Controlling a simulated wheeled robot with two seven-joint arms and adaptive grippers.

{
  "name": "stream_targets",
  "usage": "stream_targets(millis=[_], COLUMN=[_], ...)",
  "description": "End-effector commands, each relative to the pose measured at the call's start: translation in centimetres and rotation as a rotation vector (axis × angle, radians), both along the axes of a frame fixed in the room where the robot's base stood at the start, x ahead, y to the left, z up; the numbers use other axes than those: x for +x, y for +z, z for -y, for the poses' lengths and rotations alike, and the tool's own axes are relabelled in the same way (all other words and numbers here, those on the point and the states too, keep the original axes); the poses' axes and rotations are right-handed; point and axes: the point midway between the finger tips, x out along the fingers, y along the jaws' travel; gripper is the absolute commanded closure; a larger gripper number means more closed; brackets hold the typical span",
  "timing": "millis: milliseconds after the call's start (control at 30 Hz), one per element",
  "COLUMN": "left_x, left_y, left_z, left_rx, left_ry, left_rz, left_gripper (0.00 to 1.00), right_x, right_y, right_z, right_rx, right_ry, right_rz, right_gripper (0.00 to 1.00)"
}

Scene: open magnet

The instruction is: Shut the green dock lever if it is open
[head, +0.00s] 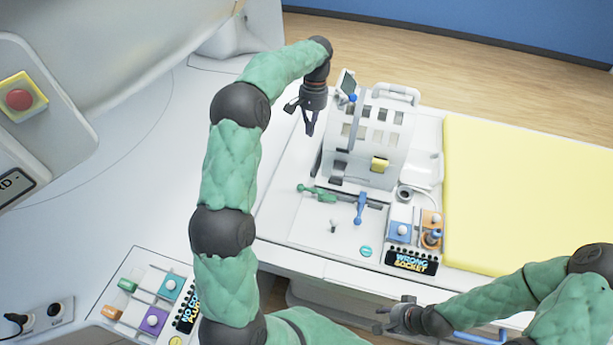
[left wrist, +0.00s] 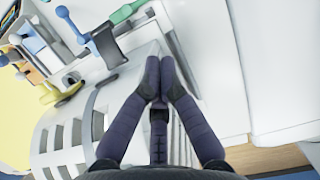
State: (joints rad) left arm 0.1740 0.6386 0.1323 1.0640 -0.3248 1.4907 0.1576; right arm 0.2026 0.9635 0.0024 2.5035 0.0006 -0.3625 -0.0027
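The green dock lever (head: 318,193) lies on the white dock panel, left of the blue lever (head: 361,208). Its round knob end points left in the head view. In the left wrist view the green lever (left wrist: 126,12) is at the top edge, partly cut off, beside the blue lever (left wrist: 72,25). My left gripper (head: 310,130) points down, above and behind the green lever and apart from it. Its fingertips (left wrist: 160,78) are together with nothing between them. My right gripper (head: 383,320) is low in the head view, away from the dock; its fingers are unclear.
A white slotted frame (head: 385,135) with a yellow block (head: 380,164) stands behind the levers. A yellow mat (head: 530,190) lies to the right. The panel's front left is mostly clear.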

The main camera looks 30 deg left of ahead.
Motion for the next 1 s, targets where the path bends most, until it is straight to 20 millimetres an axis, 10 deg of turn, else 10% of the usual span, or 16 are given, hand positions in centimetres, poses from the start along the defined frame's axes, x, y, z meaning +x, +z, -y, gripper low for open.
stream_targets(millis=[1000], left_x=[-4.0], left_y=[-17.2], left_z=[0.9], left_rx=[0.000], left_ry=[0.000], left_rz=[-0.002], left_gripper=[1.00], right_x=[0.0], right_y=[-1.6], right_z=[0.0], right_rx=[0.000], right_ry=[0.000], right_rz=[0.000], right_gripper=[0.60])
